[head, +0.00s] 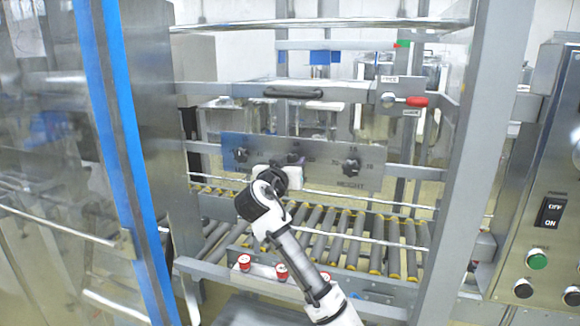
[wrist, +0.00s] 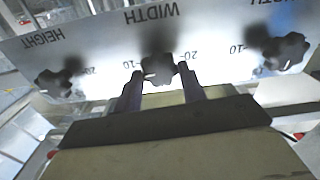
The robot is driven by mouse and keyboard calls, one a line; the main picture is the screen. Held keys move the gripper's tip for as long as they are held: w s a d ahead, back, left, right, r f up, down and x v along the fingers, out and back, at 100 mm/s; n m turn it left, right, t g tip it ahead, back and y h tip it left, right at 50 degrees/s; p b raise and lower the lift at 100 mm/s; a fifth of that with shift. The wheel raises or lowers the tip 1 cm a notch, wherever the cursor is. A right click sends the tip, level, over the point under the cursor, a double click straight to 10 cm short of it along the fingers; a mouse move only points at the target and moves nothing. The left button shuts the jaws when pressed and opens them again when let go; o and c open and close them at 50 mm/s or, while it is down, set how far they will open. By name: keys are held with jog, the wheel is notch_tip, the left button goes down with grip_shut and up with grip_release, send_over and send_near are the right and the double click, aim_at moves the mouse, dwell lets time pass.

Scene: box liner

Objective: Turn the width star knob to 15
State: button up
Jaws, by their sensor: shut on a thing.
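A metal plate (head: 325,152) carries three black star knobs in a row. The middle one is the width star knob (head: 293,158), partly hidden by my gripper in the head view. In the wrist view the width star knob (wrist: 158,68) sits under the upside-down word WIDTH, with 10 printed on its left and 20 on its right. A small pale mark shows at its lower left; its exact reading is unclear. My gripper (head: 283,171) is at the plate, and in the wrist view its two fingers (wrist: 160,79) are shut on the width knob's sides.
The height knob (head: 351,166) is to the right in the head view and another star knob (head: 241,154) to the left. Grey rollers (head: 345,238) lie below the plate. Red-capped parts (head: 281,271) and frame posts (head: 478,150) stand around my arm.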

jog(key=n, duration=0.5)
jog(key=n+p, duration=0.1)
jog(key=n, duration=1)
jog(key=shift+a+f+n+p, duration=0.2)
jog(key=shift+a+n+p, duration=0.1)
jog(key=shift+n, duration=0.1)
dwell(0.4)
jog(key=o, duration=1)
jog(key=shift+c, duration=0.2)
jog(key=b+v, duration=0.4)
jog(key=v, duration=0.9)
jog(key=shift+s, duration=0.35)
